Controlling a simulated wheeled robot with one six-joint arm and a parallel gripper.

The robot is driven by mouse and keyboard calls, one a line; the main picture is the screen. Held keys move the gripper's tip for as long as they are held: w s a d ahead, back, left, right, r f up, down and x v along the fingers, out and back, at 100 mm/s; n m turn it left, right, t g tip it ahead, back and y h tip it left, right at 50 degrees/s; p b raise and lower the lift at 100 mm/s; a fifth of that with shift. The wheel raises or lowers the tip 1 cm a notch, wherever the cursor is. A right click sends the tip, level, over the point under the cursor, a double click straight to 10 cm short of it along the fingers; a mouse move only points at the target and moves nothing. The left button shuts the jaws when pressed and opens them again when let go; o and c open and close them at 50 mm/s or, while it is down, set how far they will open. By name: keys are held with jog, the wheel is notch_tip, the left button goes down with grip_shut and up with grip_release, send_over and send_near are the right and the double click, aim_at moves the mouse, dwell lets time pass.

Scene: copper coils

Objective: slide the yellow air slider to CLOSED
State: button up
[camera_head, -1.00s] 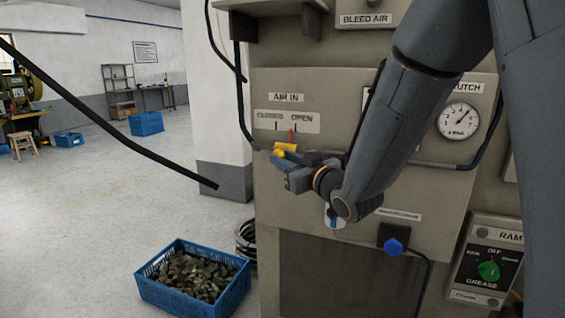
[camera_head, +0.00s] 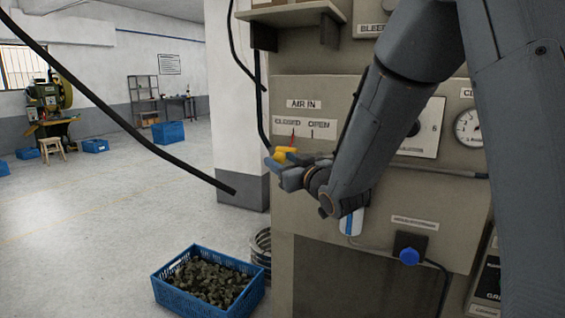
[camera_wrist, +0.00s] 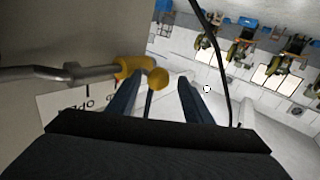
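The yellow air slider (camera_head: 287,152) sits on a horizontal rail below the AIR IN plate (camera_head: 303,127). Its red pointer stands at the mark under CLOSED. My gripper (camera_head: 279,167) is at the slider, just below it in the head view. In the wrist view the slider's yellow collar (camera_wrist: 127,66) is around the rail, and its round knob (camera_wrist: 158,79) shows between the two spread fingertips (camera_wrist: 157,82). The gripper is open. I cannot tell whether a finger touches the knob.
A blue crate of dark pieces (camera_head: 210,285) stands on the floor at lower left. A blue knob (camera_head: 409,257) sticks out from the machine below my arm. A black cable (camera_head: 120,120) crosses the left side. Open floor lies to the left.

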jog(key=shift+s, duration=0.1)
jog(key=b+v, duration=0.1)
jog(key=v, duration=0.6)
jog(key=shift+s+d+b, duration=0.2)
jog(key=shift+s+b, duration=0.1)
jog(key=shift+b, duration=0.1)
jog(key=s+d+f+m+g+h, duration=0.2)
jog(key=s+d+f+g+h, duration=0.15)
jog(key=f, duration=0.45)
jog(key=s+d+f+m+g+h, duration=0.25)
jog(key=d+f, duration=0.25)
jog(key=f, duration=0.4)
jog(key=s+d+f+g, duration=0.1)
jog(key=s+f+g, duration=0.3)
jog(key=s, duration=0.6)
jog(key=s+d+f+m+g+h, duration=0.1)
jog(key=s+d+f+g, duration=0.1)
jog(key=s+g, duration=0.4)
jog(key=s+f, duration=0.1)
jog(key=s, duration=0.3)
jog(key=shift+s+f+h, duration=0.3)
jog(key=shift+f, duration=0.1)
